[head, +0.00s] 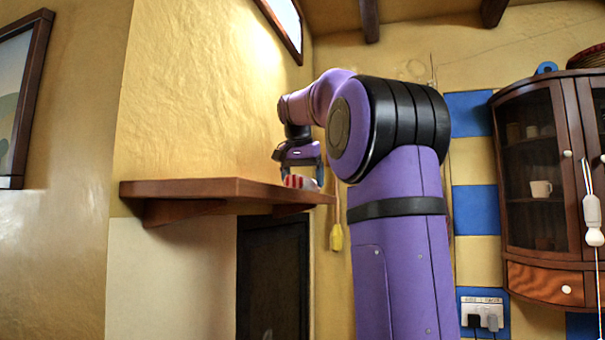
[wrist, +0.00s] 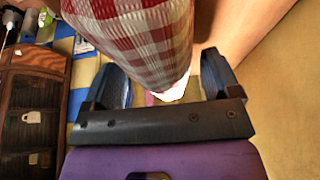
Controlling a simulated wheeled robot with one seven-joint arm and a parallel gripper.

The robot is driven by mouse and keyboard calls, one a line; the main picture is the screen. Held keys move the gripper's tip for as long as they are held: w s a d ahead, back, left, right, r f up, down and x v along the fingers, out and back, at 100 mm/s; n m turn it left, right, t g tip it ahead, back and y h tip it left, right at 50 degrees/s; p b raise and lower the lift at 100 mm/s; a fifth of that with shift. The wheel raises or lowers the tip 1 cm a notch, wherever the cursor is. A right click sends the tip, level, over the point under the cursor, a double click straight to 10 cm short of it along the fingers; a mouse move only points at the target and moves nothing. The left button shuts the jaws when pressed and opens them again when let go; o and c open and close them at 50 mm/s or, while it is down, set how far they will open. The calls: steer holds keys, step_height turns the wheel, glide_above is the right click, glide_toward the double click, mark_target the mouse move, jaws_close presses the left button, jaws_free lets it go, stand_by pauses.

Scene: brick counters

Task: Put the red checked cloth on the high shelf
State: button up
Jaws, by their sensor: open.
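The red checked cloth (head: 297,182) shows as a small red-and-white bundle at the right end of the high wooden shelf (head: 190,188). It appears to rest on the shelf top, partly hidden by the shelf edge. In the wrist view the cloth (wrist: 135,35) is large and close, with its rounded end between and beyond the fingers. The shelf's brown board (wrist: 240,25) lies beside it. My gripper (head: 301,167) points down just above the cloth. In the wrist view my gripper (wrist: 163,68) has its two fingers spread apart. Whether they touch the cloth is unclear.
A yellow wall stands behind the shelf. A yellow tassel (head: 336,237) hangs just right of the shelf end. A glass-fronted cabinet (head: 535,190) with cups is on the right wall. A framed picture (head: 20,100) hangs far left. The shelf's left part looks clear.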

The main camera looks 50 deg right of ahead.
steer(key=v, duration=1.2)
steer(key=shift+s+a, duration=0.1)
